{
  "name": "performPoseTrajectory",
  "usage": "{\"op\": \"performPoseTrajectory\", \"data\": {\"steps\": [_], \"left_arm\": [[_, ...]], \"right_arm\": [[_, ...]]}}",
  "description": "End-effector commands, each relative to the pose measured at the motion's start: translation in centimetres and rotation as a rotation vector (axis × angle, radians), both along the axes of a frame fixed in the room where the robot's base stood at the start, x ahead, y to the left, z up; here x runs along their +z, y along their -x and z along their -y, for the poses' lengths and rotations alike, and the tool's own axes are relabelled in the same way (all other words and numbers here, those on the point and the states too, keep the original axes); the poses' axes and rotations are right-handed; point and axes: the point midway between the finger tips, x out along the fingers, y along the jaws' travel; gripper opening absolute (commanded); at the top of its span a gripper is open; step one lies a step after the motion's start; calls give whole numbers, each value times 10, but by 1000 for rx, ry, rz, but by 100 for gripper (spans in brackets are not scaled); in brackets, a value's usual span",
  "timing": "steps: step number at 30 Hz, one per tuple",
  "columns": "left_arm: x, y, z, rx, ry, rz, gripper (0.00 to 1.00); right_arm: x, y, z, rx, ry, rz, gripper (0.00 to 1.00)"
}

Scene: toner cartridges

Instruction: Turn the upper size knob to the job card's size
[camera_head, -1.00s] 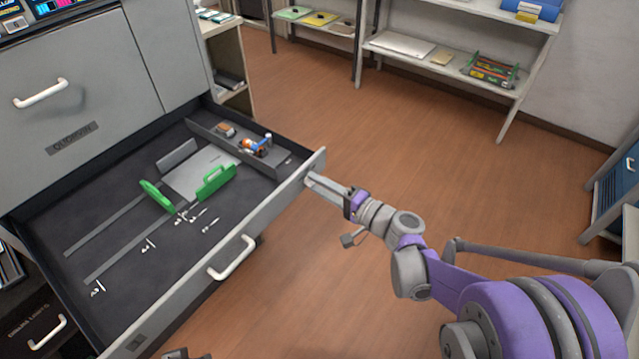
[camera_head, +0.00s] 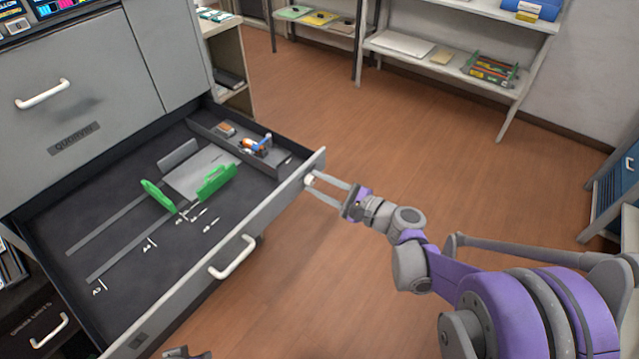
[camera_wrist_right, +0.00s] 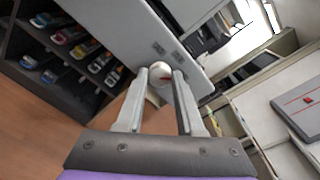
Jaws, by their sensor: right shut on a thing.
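The upper size knob (camera_wrist_right: 160,75) is a round white knob with a red mark, on the outer front of the open drawer. My right gripper (camera_head: 309,188) is at the right end of the drawer front, and its fingers are shut on the knob. In the right wrist view the knob sits between the two fingertips of this gripper (camera_wrist_right: 160,78). In the head view the knob (camera_head: 309,180) is small and partly hidden by the fingers. A small part of what may be my left gripper (camera_head: 186,353) shows at the bottom edge; its fingers are not clear. I cannot see a job card clearly.
The open drawer (camera_head: 130,300) holds green paper guides (camera_head: 215,180), A3 and A4 size marks and a side bin with small parts. A white handle (camera_head: 233,257) sticks out of its front. Shelves (camera_head: 450,60) stand at the back. The wooden floor is clear.

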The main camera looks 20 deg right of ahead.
Motion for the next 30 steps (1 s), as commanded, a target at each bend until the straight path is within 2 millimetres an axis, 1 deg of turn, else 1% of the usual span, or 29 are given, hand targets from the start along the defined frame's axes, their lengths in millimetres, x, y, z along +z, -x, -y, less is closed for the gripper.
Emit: {"op": "performPoseTrajectory", "data": {"steps": [10,25,26,30], "left_arm": [[0,0,0,0,0,0,32],[0,0,0,0,0,0,32],[0,0,0,0,0,0,32],[0,0,0,0,0,0,32]], "right_arm": [[0,0,0,1,-98,-76,0],[0,0,0,1,-112,-88,0],[0,0,0,1,-112,-88,38],[0,0,0,0,-112,-87,63]]}}
